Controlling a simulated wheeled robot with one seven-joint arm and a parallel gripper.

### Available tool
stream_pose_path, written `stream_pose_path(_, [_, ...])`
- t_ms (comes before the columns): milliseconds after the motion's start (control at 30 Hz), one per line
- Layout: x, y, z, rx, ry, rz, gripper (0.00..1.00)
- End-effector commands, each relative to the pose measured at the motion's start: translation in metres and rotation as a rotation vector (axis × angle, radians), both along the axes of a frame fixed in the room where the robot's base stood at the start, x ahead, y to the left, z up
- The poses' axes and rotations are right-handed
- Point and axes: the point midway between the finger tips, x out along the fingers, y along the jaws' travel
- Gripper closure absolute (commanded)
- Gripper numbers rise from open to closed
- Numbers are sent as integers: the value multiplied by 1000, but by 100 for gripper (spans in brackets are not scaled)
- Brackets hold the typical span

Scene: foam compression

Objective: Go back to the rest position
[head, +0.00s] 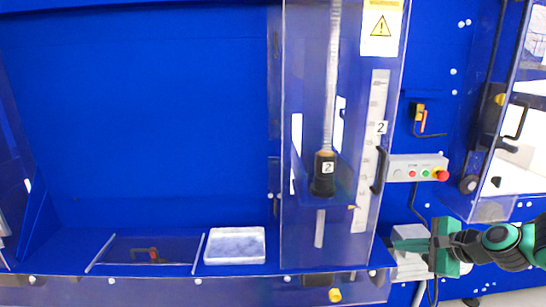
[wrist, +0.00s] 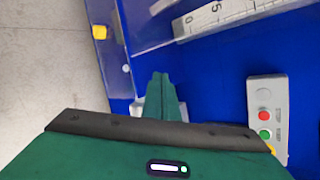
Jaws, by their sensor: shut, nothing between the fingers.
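My gripper (head: 408,242) is at the lower right of the head view, to the right of the clear door panel and below the button box. In the wrist view my gripper (wrist: 160,84) points up the picture with its green fingers together and nothing between them. It is apart from the button box (head: 418,168), which also shows at the right of the wrist view (wrist: 267,115). The green arm links behind it run to the right edge of the head view.
A clear door (head: 300,230) covers the column with the press marked 2 (head: 325,172). A black handle (head: 380,170) juts out near the button box. Another clear panel (head: 495,210) stands at right.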

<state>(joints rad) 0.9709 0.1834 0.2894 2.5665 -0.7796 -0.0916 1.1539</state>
Motion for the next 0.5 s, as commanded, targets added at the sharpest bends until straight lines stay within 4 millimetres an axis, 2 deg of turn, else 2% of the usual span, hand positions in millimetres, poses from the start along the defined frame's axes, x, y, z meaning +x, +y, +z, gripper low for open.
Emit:
stream_pose_path(67, [-23,4,-10,-186,60,137,100])
stream_pose_path(233, [-82,-9,-18,-511,200,402,100])
stream_pose_path(367, [-130,-25,-9,-692,305,585,100])
stream_pose_path(500, [-185,-39,10,-814,408,765,100])
